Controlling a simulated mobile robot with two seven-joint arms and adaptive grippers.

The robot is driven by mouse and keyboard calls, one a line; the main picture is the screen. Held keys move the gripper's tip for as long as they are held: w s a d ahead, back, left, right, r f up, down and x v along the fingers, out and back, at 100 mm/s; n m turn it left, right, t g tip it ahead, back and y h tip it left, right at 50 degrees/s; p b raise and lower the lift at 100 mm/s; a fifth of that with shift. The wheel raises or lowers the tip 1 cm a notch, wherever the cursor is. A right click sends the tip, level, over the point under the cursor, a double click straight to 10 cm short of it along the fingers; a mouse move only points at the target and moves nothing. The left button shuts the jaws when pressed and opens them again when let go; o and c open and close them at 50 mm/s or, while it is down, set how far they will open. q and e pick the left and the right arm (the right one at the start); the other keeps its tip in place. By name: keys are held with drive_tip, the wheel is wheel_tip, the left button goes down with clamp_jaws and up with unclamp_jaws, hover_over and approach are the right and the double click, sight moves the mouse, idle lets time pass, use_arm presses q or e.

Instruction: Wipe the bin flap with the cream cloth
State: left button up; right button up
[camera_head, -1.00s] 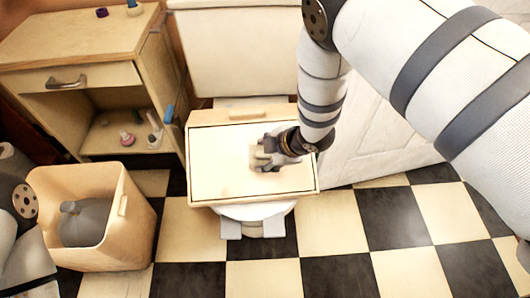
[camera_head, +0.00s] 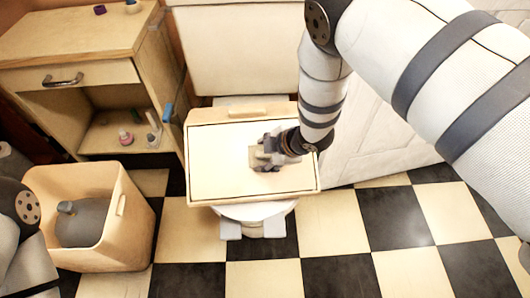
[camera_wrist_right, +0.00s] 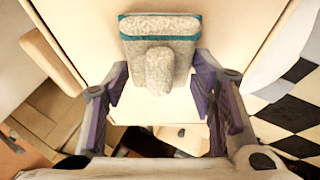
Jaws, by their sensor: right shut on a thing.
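The cream cloth (camera_head: 256,158) is a small beige pad on the right half of the flap. In the right wrist view the cloth (camera_wrist_right: 160,25) is speckled, with a teal stripe and a raised grip. My right gripper (camera_head: 264,153) is shut on the cloth, with its fingers (camera_wrist_right: 162,88) on either side of the grip. The cloth's underside is hidden, so contact is hard to tell. My left gripper is out of view.
An open wooden bin (camera_head: 133,235) holding a grey rounded object (camera_head: 85,222) stands at the left. A wooden cabinet (camera_head: 95,75) with small bottles on its lower shelf is behind it. The chequered floor (camera_head: 395,235) at the right is clear.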

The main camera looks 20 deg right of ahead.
sight(245, 158)
drive_tip(key=shift+w+d+f+b, duration=0.1)
drive_tip(key=shift+w+f+b, duration=0.2)
drive_tip(key=shift+f+b, duration=0.25)
drive_tip(key=shift+w+a, duration=0.25)
drive_tip(key=shift+a, duration=0.75)
drive_tip(key=shift+w+a, duration=0.2)
drive_tip(key=shift+a, duration=0.8)
drive_tip(key=shift+s+d+f+p, duration=0.1)
drive_tip(key=shift+s+d+p, duration=0.15)
drive_tip(key=shift+d, duration=0.8)
drive_tip(key=shift+s+d+p, duration=0.2)
drive_tip(key=shift+d+p, duration=0.05)
drive_tip(key=shift+d, duration=0.75)
